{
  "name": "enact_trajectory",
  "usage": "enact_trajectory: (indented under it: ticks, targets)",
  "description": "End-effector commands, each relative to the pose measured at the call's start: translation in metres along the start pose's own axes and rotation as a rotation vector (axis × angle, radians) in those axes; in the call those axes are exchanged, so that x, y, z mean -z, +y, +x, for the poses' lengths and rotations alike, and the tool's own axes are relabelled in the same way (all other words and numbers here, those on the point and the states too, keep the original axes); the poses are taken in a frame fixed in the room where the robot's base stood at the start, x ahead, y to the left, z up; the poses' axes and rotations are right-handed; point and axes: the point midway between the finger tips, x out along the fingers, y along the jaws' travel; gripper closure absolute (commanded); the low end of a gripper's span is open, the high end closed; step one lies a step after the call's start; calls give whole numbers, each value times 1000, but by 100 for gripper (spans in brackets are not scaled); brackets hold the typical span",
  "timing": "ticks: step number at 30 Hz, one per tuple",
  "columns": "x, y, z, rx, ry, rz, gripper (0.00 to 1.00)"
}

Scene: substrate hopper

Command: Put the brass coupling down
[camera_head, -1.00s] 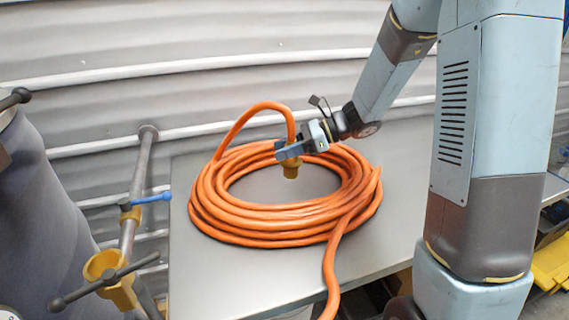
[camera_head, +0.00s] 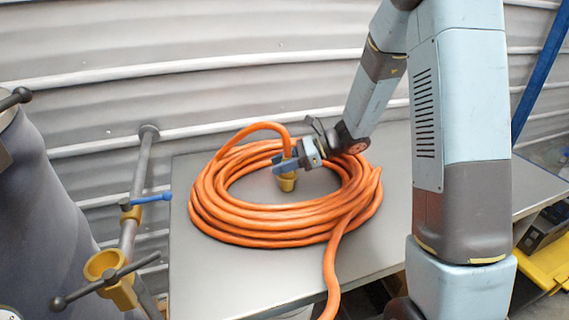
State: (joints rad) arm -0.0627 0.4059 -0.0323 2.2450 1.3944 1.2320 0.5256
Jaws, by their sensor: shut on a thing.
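The brass coupling (camera_head: 287,182) is a yellow cup-shaped piece at the end of the orange hose (camera_head: 245,228). It hangs below my gripper (camera_head: 284,164), inside the ring of the coiled hose, over the grey table top (camera_head: 375,238). My gripper is shut at the coupling's upper part, and its blue fingers hide some of it. The coupling looks close to the table surface. I cannot tell whether it touches.
A pipe with a yellow funnel-like fitting (camera_head: 105,270) and a blue valve handle (camera_head: 150,198) stands left of the table. A large grey vessel (camera_head: 45,215) is at the far left. A corrugated wall (camera_head: 230,70) is behind. A yellow bin (camera_head: 548,265) is at the right.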

Motion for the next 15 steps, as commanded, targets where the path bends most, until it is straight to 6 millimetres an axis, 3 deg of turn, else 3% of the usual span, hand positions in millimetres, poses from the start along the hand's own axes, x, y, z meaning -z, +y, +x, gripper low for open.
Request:
enact_trajectory:
  ticks: [2, 3, 11, 15]
  targets:
    - [2, 0, 0, 0, 0, 1, 100]
    - [2, 0, 0, 1, 0, 1, 58]
    - [2, 0, 0, 1, 0, 1, 33]
    - [2, 0, 0, 1, 0, 1, 33]
